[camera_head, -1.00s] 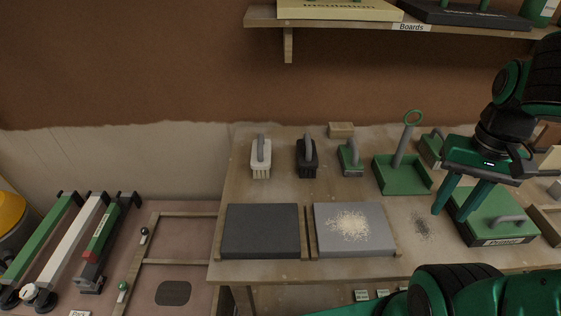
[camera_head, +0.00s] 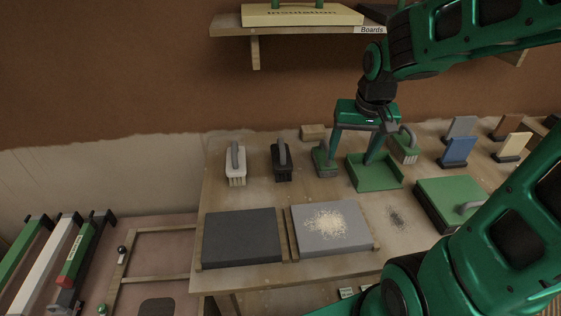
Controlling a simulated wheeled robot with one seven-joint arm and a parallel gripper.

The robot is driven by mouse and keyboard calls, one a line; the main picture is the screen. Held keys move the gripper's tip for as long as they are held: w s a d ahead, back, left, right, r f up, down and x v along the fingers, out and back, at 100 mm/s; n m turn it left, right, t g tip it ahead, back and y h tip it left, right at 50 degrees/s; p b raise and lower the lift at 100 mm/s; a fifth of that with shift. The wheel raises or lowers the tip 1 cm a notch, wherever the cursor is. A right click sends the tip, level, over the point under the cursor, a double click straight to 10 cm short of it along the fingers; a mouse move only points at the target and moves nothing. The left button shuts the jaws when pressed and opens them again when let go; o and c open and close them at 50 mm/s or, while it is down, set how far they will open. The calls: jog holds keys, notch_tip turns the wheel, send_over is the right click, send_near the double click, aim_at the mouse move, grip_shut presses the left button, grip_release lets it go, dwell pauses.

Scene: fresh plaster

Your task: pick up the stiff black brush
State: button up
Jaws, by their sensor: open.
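The stiff black brush (camera_head: 282,163) stands upright on the wooden bench, with a grey handle on top and dark bristles below. A pale brush (camera_head: 236,168) stands to its left and a green block with a grey handle (camera_head: 323,160) to its right. My gripper (camera_head: 350,168) is open and empty, fingers pointing down, to the right of the black brush. Whether the fingers touch either cannot be told.
A dark slab (camera_head: 240,238) and a grey slab (camera_head: 335,231) with pale shavings lie at the bench front. A wood block (camera_head: 313,132) is behind. A green box (camera_head: 452,198) and upright boards (camera_head: 457,150) stand right. A shelf (camera_head: 290,28) hangs above.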

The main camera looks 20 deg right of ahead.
jog(key=n+t+y, duration=0.1)
jog(key=t+y, duration=0.1)
send_near(282, 154)
jog(key=w+d+f, duration=0.3)
jog(key=x, duration=0.2)
jog(key=a+x, duration=0.1)
jog(key=x, duration=0.2)
jog(key=shift+w, duration=0.2)
jog(key=shift+w+x, duration=0.2)
jog(key=shift+x, duration=2.85)
jog(key=shift+a+r, duration=0.1)
jog(key=shift+a, duration=0.1)
jog(key=shift+c, duration=0.6)
jog(key=c, duration=1.1)
